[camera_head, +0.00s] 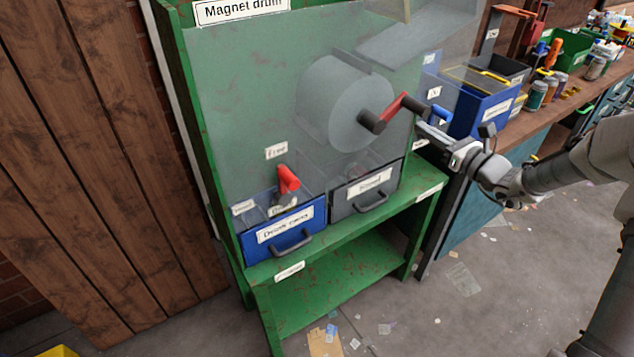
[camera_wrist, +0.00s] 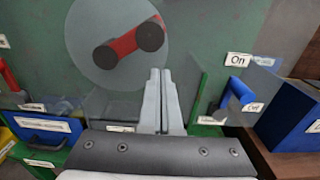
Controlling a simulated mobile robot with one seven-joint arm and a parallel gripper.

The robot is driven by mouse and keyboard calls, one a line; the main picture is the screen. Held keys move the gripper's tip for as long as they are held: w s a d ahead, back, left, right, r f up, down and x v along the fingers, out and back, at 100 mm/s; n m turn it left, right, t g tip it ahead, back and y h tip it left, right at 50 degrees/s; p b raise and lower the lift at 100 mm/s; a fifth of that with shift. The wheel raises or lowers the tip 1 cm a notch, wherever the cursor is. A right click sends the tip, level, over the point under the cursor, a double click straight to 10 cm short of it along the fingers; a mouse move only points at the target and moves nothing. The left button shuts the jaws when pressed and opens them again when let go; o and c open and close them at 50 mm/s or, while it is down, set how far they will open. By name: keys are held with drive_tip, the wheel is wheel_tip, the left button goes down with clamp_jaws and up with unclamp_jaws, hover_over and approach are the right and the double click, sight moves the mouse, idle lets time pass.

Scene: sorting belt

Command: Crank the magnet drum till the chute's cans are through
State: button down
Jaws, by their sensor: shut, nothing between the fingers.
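The magnet drum (camera_head: 343,100) is a grey cylinder behind a clear panel on a green frame. Its red crank (camera_head: 393,112) has a black grip; in the wrist view the crank (camera_wrist: 127,43) lies above and left of my fingers. The chute (camera_head: 415,35) slopes at the top right; I cannot make out cans in it. My gripper (camera_head: 432,133) is right of the crank, apart from it. In the wrist view my gripper (camera_wrist: 160,75) is shut and empty. A blue lever (camera_wrist: 240,92) stands right of the fingers, between "On" and "Off" labels.
Below the drum sit a blue bin (camera_head: 287,240) and a grey bin (camera_head: 338,208), both labelled. A red lever (camera_head: 288,179) stands by a "Free" label. A workbench (camera_head: 530,135) with bins and jars is at the right. Litter lies on the floor.

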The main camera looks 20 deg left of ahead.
drive_tip(key=v, duration=0.7)
drive_tip(key=shift+s+p, duration=0.15)
drive_tip(key=shift+p, duration=0.2)
drive_tip(key=shift+d, duration=0.15)
drive_tip(key=s+a+r+n+g+h+p, duration=0.25)
drive_tip(key=s+r+n+g, duration=0.2)
drive_tip(key=s+n, duration=0.45)
drive_tip(key=s+a+r+n+g+h+p, duration=0.15)
drive_tip(key=s+a+r+n+g, duration=0.35)
drive_tip(key=s, duration=0.6)
drive_tip(key=s+d+r+n+t+h+p, duration=0.2)
drive_tip(key=s+d+r+n+t+h, duration=0.2)
drive_tip(key=s+d+n+h, duration=0.6)
drive_tip(key=shift+s+d+r+n, duration=0.65)
drive_tip(key=shift+s+d+n, duration=0.15)
drive_tip(key=shift+s+d, duration=1.2)
